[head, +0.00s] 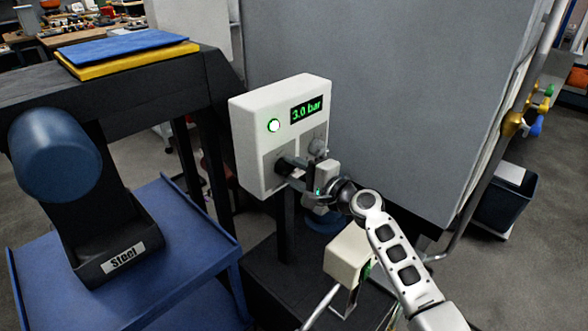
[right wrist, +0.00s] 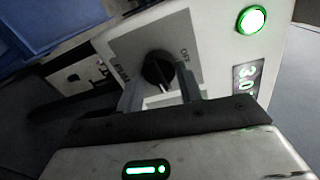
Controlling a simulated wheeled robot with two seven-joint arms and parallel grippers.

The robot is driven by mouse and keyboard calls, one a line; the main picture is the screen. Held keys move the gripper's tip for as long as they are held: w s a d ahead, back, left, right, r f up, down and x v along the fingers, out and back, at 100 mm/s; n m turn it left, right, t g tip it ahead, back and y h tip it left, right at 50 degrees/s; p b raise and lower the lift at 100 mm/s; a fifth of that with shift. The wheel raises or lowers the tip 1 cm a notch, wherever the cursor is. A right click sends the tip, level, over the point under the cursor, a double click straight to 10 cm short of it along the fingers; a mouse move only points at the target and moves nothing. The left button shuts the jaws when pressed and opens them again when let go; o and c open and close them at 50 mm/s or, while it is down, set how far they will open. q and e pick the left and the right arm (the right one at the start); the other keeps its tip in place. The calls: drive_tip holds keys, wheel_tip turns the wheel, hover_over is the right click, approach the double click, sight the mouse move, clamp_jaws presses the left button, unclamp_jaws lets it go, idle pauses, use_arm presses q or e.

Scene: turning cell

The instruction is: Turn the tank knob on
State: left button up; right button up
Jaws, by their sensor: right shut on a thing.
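A white control box (head: 243,140) carries a lit green lamp (head: 273,126) and a display reading 3.0 bar (head: 306,110). Below them are two grey knob plates side by side. My right gripper (head: 296,174) reaches the left plate, under the lamp. In the right wrist view, its two fingers (right wrist: 160,92) stand either side of a black knob (right wrist: 156,66) and are shut on it. The other knob (head: 318,146) is partly hidden behind the gripper.
A large grey panel (head: 370,90) stands behind the box. At left are a blue tray table (head: 190,245), a dark bin labelled Steel (head: 120,240) and a blue cylinder (head: 55,155). Blue and yellow boards (head: 130,45) lie on a dark bench.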

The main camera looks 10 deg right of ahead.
drive_tip(key=shift+f+m, duration=0.1)
drive_tip(key=shift+m, duration=0.3)
drive_tip(key=o, duration=1)
drive_tip(key=v, duration=1.6)
drive_tip(key=shift+b, duration=0.45)
drive_tip(key=shift+f, duration=0.1)
